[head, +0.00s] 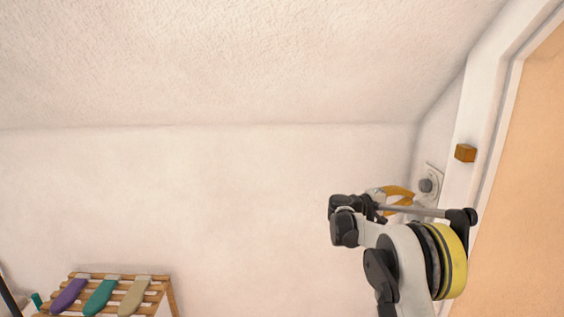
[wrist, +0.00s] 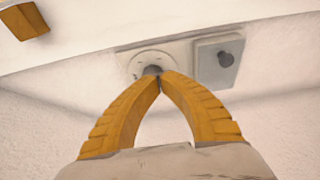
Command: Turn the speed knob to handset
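In the wrist view a round pale dial plate with small marks around its rim (wrist: 138,62) is on the wall, with a small grey knob (wrist: 151,70) at its centre. I take this for the speed knob; the marks are too small to read. My gripper (wrist: 160,78) has its two orange fingers brought together at the tips, right in front of the knob and partly covering it. I see nothing held between them, and cannot tell whether they touch the knob. In the head view my gripper (head: 400,196) is close to the wall, beside a grey knob (head: 426,185).
A grey box with a dark knob (wrist: 226,59) is just right of the dial. A wooden block (head: 465,153) sticks out from the white door frame (head: 484,100); it also shows in the wrist view (wrist: 24,18). A slatted rack (head: 160,283) stands far left.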

